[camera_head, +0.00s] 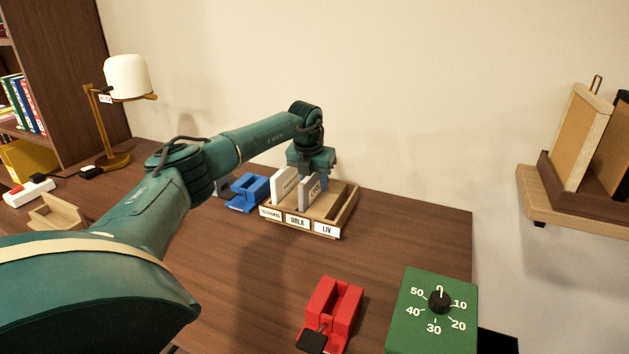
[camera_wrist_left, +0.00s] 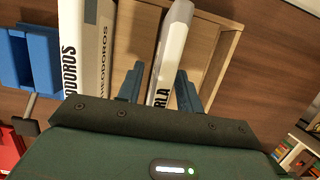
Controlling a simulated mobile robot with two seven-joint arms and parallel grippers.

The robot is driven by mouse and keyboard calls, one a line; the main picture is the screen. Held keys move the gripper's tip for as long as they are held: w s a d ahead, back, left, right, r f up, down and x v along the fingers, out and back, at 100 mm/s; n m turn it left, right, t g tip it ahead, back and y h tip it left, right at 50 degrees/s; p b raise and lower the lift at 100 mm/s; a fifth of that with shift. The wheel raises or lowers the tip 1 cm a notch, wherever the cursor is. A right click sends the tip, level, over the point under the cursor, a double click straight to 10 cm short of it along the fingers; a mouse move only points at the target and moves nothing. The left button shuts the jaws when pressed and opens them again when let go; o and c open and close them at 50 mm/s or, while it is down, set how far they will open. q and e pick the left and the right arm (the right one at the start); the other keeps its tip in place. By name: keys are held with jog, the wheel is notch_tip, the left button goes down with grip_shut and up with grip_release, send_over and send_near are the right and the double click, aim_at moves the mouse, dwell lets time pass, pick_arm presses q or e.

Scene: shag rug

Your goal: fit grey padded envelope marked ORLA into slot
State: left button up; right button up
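The grey padded envelope marked ORLA (camera_head: 309,193) stands in the middle compartment of the wooden sorter (camera_head: 347,211), behind the ORLA label. In the left wrist view the envelope (camera_wrist_left: 172,40) lies between the two fingers of my left gripper (camera_wrist_left: 160,85). A gap shows between it and the left-hand finger; the right-hand finger is close beside it, and touching cannot be told. My left gripper (camera_head: 318,178) is at the sorter, its fingertips partly hidden in the head view. My right gripper is not in view.
A white envelope marked THEODOROS (camera_head: 284,184) stands in the left compartment. The LIV compartment on the right looks empty. A blue object (camera_head: 249,192) is left of the sorter. A red object (camera_head: 331,312) and a green dial box (camera_head: 432,325) are in front. The desk between is clear.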

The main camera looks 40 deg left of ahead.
pick_arm(q)
jog(key=p+v, duration=0.1)
jog(key=v, duration=1)
jog(key=shift+r, duration=0.1)
jog(key=shift+s+r, duration=0.15)
jog(key=shift+r, duration=0.35)
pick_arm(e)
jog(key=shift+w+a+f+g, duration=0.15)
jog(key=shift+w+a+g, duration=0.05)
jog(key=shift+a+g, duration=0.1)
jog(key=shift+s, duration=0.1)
